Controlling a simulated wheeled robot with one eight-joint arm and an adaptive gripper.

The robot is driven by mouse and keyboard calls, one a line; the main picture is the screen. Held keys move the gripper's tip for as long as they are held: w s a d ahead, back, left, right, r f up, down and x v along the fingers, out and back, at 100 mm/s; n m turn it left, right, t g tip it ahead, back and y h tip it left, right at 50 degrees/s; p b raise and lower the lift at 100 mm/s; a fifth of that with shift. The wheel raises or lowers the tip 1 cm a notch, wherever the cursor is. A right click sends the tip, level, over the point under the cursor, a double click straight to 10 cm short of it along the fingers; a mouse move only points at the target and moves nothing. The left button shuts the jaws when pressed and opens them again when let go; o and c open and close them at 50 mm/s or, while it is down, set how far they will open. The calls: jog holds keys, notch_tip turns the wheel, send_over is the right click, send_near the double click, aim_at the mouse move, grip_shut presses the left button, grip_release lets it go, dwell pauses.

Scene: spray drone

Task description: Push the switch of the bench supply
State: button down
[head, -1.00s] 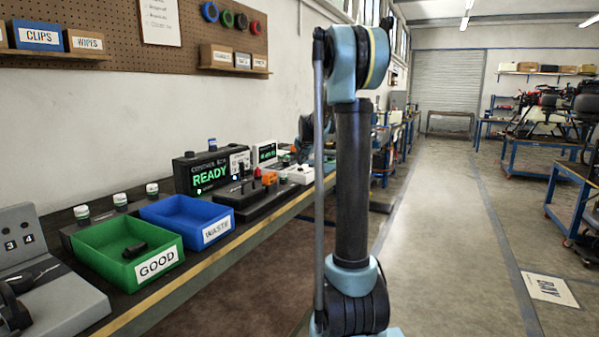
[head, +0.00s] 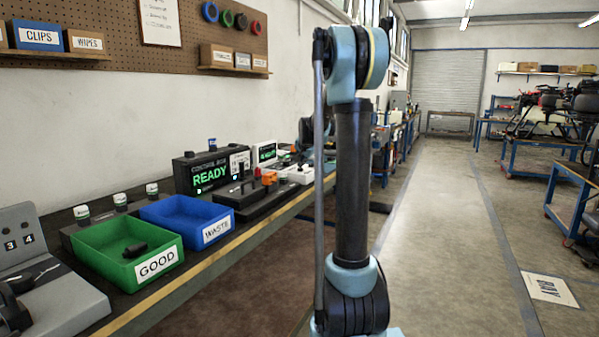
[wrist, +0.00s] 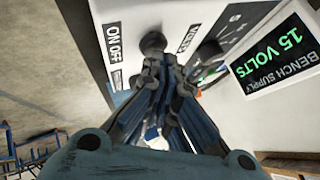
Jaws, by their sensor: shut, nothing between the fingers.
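The bench supply (wrist: 240,20) fills the upper right of the wrist view, a pale box with a green "15 VOLTS" display (wrist: 282,45). Its panel has an "ON OFF" label (wrist: 113,42) and a "VOLTS" label (wrist: 190,38). A dark round control (wrist: 153,42) stands between these labels; I cannot tell whether it is the switch or a knob. My gripper (wrist: 160,66) is shut and empty, with its fingertips just below this control in the picture. Whether they touch is unclear. Another dark part (wrist: 208,54) lies right of the fingertips. In the head view my arm hides the gripper.
The workbench holds a green GOOD bin (head: 103,232), a blue WASTE bin (head: 170,210), a black control box reading READY (head: 185,177) and a white unit with a green display (head: 266,145).

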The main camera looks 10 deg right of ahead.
jog(key=shift+f, duration=0.15)
dwell(0.4)
jog(key=shift+r, duration=0.65)
jog(key=shift+r, duration=0.1)
jog(key=shift+r, duration=2.9)
jog(key=s+f+n+g, duration=0.2)
jog(key=s+f, duration=0.6)
jog(key=s, duration=1)
jog(key=s+f+n+g, duration=0.2)
jog(key=s+f, duration=0.7)
jog(key=s, duration=1)
jog(key=s+a+f+n+g, duration=0.1)
jog(key=s+f+n+g, duration=0.2)
jog(key=s, duration=1.6)
notch_tip(320, 180, down, 6)
jog(key=shift+s+r+n, duration=0.1)
jog(key=shift+s+n, duration=0.1)
jog(key=shift+n, duration=0.9)
